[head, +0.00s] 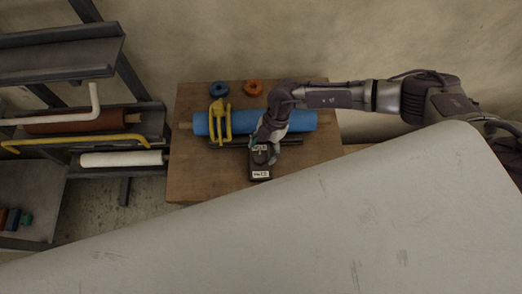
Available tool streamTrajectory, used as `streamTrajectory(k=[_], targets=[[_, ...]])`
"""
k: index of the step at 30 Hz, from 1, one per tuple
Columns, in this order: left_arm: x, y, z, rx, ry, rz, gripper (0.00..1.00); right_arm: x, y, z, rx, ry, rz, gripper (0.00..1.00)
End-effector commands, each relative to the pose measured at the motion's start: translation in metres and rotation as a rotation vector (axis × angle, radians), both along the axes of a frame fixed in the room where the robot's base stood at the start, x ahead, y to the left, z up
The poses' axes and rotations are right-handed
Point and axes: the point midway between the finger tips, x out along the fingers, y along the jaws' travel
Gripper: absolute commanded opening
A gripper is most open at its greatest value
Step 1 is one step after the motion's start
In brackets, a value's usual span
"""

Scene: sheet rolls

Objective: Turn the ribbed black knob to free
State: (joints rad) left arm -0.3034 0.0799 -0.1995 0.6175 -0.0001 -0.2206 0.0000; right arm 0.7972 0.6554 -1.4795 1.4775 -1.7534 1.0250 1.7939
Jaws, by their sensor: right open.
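A small black box (260,167) with white labels stands on the wooden table, in front of the blue roll. The labels are too small to read. My right gripper (266,152) is over the box, its fingers open and pointing down at the box top. The ribbed knob cannot be made out clearly; the fingers cover much of that spot. I cannot tell whether they touch it. My left gripper is not in view.
The blue roll (292,121) lies across the wooden table (210,178), with a yellow clamp-like part (220,122) over it. Blue (219,89) and orange (253,87) rings lie behind. A rack (60,58) with rolls stands left. A pale surface fills the foreground.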

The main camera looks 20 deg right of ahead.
Motion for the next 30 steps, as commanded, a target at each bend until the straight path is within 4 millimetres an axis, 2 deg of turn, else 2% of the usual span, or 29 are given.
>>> streamTrajectory(k=[6,15,17,26,30], targets=[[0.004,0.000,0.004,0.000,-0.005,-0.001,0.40,-0.004,0.007,-0.018,0.000,0.000,0.001,0.73],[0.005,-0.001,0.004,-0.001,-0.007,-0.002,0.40,-0.004,0.007,-0.020,0.001,-0.001,0.001,0.73],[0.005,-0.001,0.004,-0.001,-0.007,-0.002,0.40,-0.004,0.007,-0.020,0.001,-0.001,0.001,0.64],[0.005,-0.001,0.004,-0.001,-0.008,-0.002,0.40,-0.004,0.007,-0.020,0.000,-0.001,0.000,0.14],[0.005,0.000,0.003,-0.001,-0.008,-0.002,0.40,-0.004,0.007,-0.020,0.000,-0.001,0.004,0.14]])
